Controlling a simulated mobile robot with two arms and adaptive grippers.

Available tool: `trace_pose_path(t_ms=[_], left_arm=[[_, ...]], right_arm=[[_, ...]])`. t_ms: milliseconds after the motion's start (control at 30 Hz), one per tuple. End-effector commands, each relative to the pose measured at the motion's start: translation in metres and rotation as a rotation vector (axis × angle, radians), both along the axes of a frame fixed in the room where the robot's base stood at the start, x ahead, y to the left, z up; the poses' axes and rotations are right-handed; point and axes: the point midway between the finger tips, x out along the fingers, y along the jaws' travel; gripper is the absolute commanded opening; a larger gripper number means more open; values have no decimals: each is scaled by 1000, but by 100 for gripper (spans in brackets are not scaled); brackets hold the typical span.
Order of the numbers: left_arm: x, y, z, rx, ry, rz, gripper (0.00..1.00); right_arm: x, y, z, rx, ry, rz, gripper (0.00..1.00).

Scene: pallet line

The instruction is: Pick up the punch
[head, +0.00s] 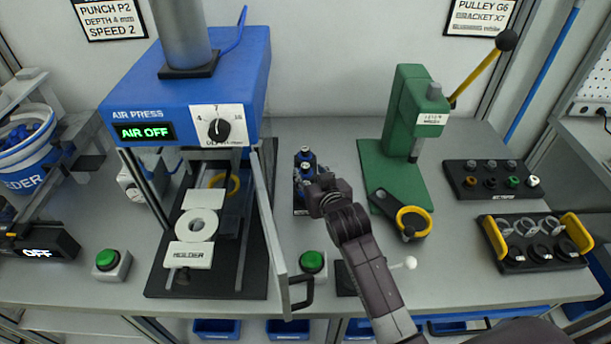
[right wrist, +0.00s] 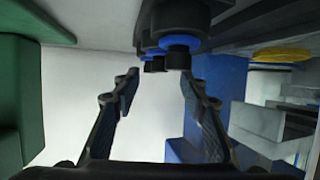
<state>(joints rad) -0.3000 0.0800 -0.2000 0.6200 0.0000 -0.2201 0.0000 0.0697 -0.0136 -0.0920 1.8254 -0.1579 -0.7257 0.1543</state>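Several dark, blue-banded punches (head: 305,160) stand together in a small holder on the bench, between the blue air press and the green press. They also show at the top of the right wrist view (right wrist: 178,48), with dark ends and blue rings. My right gripper (head: 322,190) is just in front and to the right of them, partly covering them in the head view. In the right wrist view its two fingers (right wrist: 160,85) are apart with nothing between them. The punches are near and beyond the fingertips. I cannot tell which punch is meant. My left gripper is not in view.
The blue air press (head: 185,85) reads AIR OFF; its clear door (head: 270,220) stands open left of my right arm. The green press (head: 395,130) is to the right. Black trays with small parts (head: 463,185) and rings (head: 505,265) lie farther right. Green buttons (head: 312,262) sit in front.

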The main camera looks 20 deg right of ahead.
Motion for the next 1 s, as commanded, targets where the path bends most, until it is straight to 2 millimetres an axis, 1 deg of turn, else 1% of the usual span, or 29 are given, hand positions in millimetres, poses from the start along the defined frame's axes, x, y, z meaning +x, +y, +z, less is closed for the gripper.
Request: trace_pose_path(t_ms=[167, 367, 500, 633, 867, 1000], left_arm=[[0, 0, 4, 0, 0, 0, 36], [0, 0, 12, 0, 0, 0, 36], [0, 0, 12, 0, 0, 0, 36], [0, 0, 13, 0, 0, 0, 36], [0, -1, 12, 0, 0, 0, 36], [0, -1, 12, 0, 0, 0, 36]], right_arm=[[10, -1, -3, 0, 0, 0, 40], [33, -2, -12, -1, 1, 0, 40], [45, -2, -18, -1, 1, 0, 40], [50, -2, -20, 0, -1, 0, 40], [50, -2, -21, 0, -1, 1, 40], [50, -2, -21, 0, 0, 1, 24]])
